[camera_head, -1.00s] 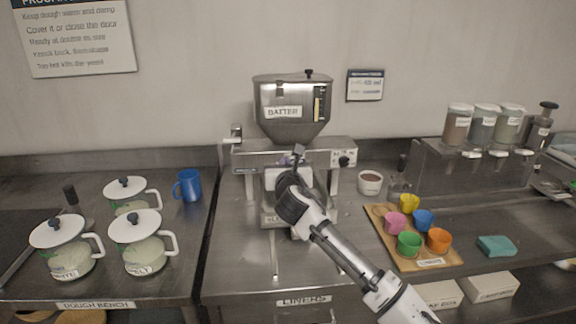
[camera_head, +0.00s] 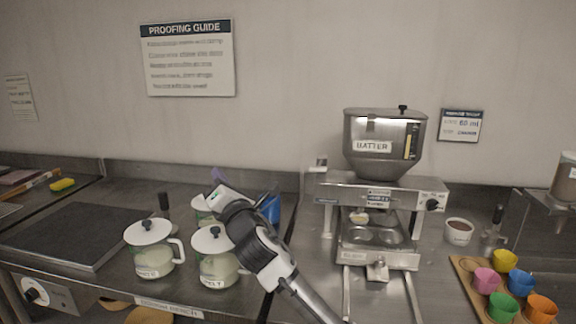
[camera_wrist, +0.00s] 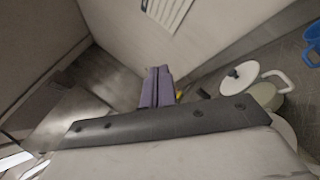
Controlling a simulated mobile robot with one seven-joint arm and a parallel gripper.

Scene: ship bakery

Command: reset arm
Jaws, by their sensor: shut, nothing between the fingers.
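My arm crosses in front of the bench and partly hides the lidded white pots and the blue mug (camera_head: 273,207). Nothing is held, and the fingers appear clear of the pots.
Lidded white pots (camera_head: 150,250) stand on the dough bench, left of and below my arm. A dark flat plate (camera_head: 75,235) lies further left. The batter machine (camera_head: 385,145) stands right; coloured cups (camera_head: 502,262) are on a board beyond it.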

